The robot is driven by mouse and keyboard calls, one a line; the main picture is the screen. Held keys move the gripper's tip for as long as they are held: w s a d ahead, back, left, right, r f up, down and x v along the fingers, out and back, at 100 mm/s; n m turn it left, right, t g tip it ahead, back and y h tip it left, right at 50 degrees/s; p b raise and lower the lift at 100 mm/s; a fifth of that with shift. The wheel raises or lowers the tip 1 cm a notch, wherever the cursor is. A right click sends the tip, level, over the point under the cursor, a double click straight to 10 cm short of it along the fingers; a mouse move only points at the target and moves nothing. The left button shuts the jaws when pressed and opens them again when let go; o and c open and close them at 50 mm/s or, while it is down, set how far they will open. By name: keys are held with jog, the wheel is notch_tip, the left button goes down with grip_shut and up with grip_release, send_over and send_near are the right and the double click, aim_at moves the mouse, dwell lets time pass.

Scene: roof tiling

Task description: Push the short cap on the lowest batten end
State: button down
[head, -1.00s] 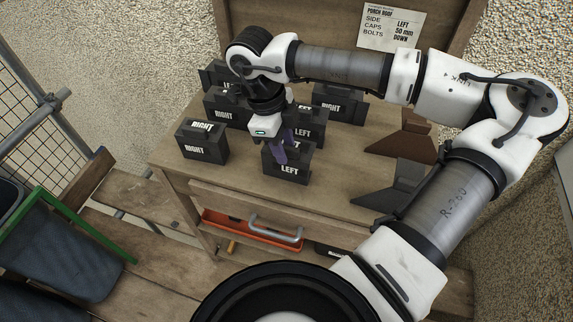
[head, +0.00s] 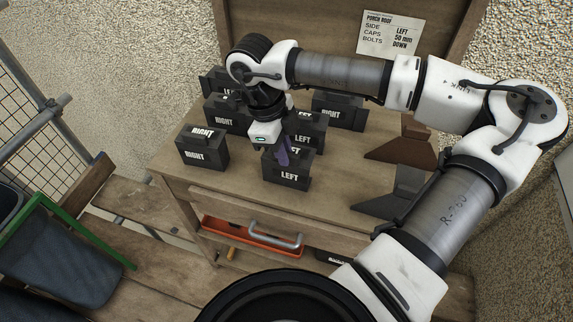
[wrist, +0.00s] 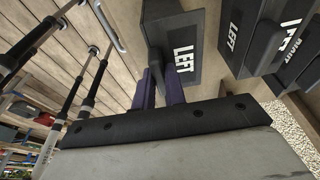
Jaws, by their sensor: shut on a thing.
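Several dark grey caps stand on the wooden cabinet top, marked LEFT or RIGHT. My gripper (head: 282,155) reaches down to the front LEFT cap (head: 289,177), its purple fingers shut on the upper part of it. The cap still stands on the top, upright. In the wrist view the purple fingers (wrist: 162,88) meet the dark LEFT cap (wrist: 184,52), whose white lettering faces the camera. The exact contact is partly hidden. I see no batten end in these frames.
A RIGHT cap (head: 203,148) stands to the left, and more caps stand close behind. Brown (head: 402,145) and grey (head: 392,197) angled pieces lie at the right.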

jog(key=shift+s+d+p+v, duration=0.15)
jog(key=shift+p+v, duration=0.25)
jog(key=shift+v, duration=0.4)
jog(key=shift+d+p+v, duration=0.2)
jog(key=shift+p+v, duration=0.15)
jog(key=shift+v, duration=0.45)
jog(key=shift+s+d+p+v, duration=0.15)
jog(key=shift+p+v, duration=0.25)
jog(key=shift+v, duration=0.45)
jog(key=shift+w+r, duration=0.1)
